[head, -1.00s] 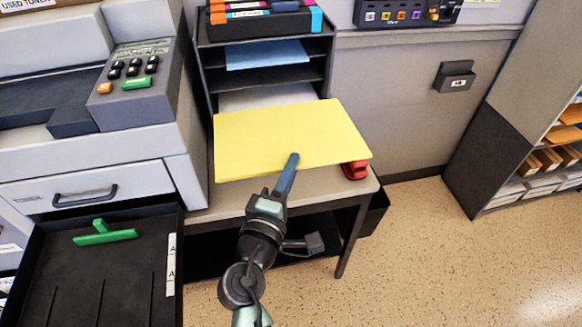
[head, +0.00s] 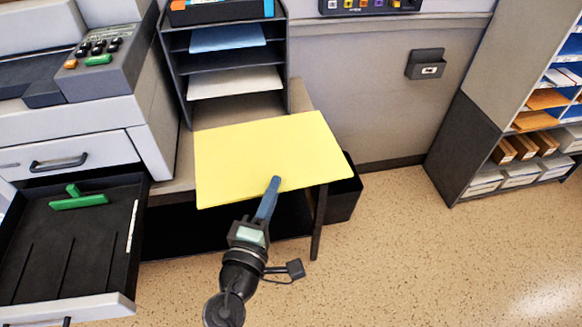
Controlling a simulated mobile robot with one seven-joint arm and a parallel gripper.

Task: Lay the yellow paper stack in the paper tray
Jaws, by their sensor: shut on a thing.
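The yellow paper stack (head: 262,158) is held roughly flat in front of the dark shelf unit, over the small table's front. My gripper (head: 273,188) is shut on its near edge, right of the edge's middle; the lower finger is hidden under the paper. The paper tray appears to be the black open drawer (head: 40,228) of the grey copier at lower left, holding a green guide (head: 78,198) and otherwise empty. The paper is to the right of this drawer and apart from it.
The shelf unit (head: 181,80) holds blue paper (head: 228,38) and white paper (head: 236,82). The copier (head: 90,130) stands left of the table (head: 184,172). A black bin (head: 343,195) is under the table's right side. Floor (head: 400,255) is clear at right.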

